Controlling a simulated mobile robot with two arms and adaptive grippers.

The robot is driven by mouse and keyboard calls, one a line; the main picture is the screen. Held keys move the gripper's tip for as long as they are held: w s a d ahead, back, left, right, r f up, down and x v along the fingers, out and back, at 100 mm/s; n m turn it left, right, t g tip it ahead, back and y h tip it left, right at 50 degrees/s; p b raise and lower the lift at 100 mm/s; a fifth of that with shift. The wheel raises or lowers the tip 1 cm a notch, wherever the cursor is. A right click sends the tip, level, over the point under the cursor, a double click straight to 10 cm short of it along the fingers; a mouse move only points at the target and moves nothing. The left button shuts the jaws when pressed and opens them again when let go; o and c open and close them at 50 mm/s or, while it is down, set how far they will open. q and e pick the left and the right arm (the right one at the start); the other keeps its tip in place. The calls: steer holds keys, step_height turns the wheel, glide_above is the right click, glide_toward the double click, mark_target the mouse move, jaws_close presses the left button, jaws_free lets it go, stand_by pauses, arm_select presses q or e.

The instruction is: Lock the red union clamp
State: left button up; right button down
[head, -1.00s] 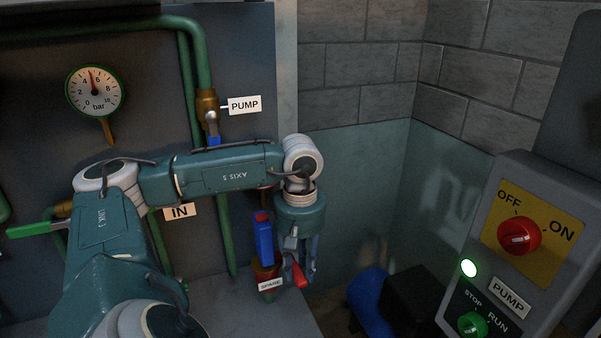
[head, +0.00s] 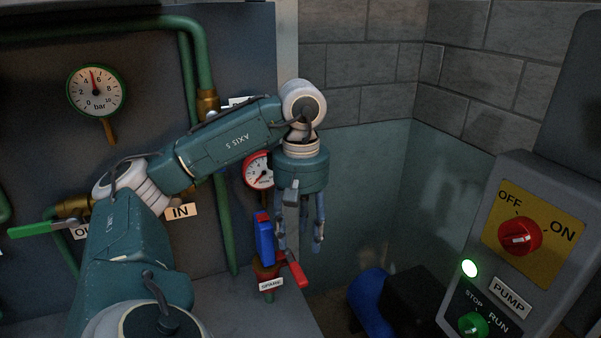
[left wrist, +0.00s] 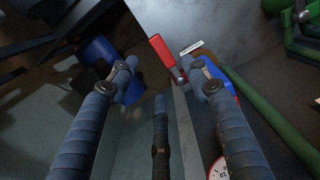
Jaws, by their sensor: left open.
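The red clamp lever (head: 295,270) slants down to the right from the fitting with the "SPARE" tag (head: 271,284), beside an upright blue handle (head: 264,240). In the left wrist view the red lever (left wrist: 163,50) lies beyond the fingertips, near the small white tag (left wrist: 191,48). My left gripper (head: 300,246) points down, open and empty, just above the lever and apart from it. Its spread fingers also show in the left wrist view (left wrist: 163,68). The clamp's body is partly hidden behind the lever and tag. My right gripper is not in view.
A red-rimmed gauge (head: 258,170) is partly behind my left gripper. Green pipes (head: 228,235) run along the panel. The pump box (head: 512,270) stands at the right, and a blue motor (head: 368,292) sits low. Free room lies right of the gripper, before the wall.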

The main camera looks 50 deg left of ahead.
arm_select(q)
steer(key=shift+r, duration=1.15)
